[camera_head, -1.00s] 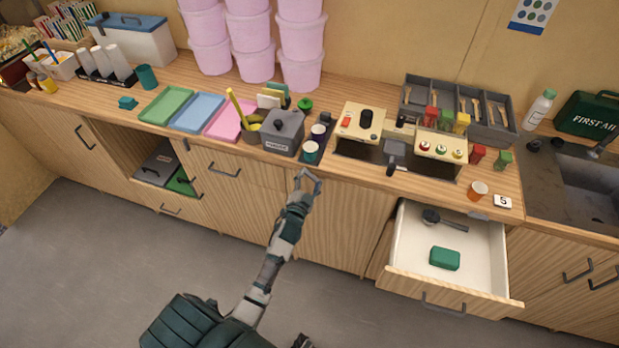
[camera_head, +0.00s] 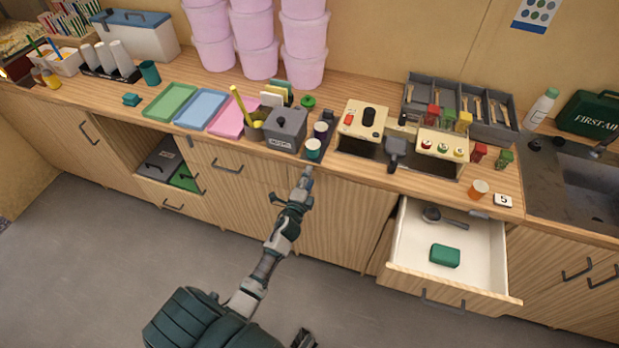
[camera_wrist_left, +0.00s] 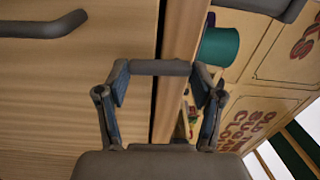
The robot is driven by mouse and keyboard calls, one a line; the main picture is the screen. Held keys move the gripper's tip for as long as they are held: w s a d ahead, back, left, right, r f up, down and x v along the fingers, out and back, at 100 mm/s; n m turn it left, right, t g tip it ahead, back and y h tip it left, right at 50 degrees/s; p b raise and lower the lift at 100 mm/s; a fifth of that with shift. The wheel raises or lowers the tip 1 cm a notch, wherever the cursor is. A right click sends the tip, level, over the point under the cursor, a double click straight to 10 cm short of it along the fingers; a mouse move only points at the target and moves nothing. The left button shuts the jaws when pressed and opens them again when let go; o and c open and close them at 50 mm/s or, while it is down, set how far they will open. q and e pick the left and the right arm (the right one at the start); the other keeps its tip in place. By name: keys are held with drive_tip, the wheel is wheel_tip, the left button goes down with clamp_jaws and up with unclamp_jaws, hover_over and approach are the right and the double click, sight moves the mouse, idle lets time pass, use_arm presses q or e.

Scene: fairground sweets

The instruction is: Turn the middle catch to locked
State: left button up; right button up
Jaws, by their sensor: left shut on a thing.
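The middle catch is a short grey bar (camera_wrist_left: 160,67) at the counter's front edge, above the cupboard doors. In the left wrist view it lies across the dark gap between the door front and the counter edge. My left gripper (camera_head: 307,173) is at the counter edge below the white-and-green cups. In the left wrist view its two fingers (camera_wrist_left: 161,85) are shut on the catch, one at each end. In the head view the gripper hides the catch. Another catch (camera_head: 188,142) shows farther left, and one (camera_head: 479,214) above the open drawer.
A drawer (camera_head: 470,262) stands open at the right, with a green block (camera_head: 445,256) inside. The floor in front is clear.

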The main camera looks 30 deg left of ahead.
use_arm(q)
drive_tip(key=shift+s+f+m, duration=0.1)
drive_tip(key=shift+f+m, duration=0.3)
drive_tip(key=shift+f, duration=0.05)
drive_tip(key=o, duration=1.1)
drive_tip(key=shift+o, duration=0.2)
drive_tip(key=shift+r, duration=0.15)
drive_tip(key=shift+r, duration=0.1)
drive_tip(key=v, duration=1.1)
drive_tip(key=shift+s+d, duration=0.2)
drive_tip(key=shift+s, duration=0.2)
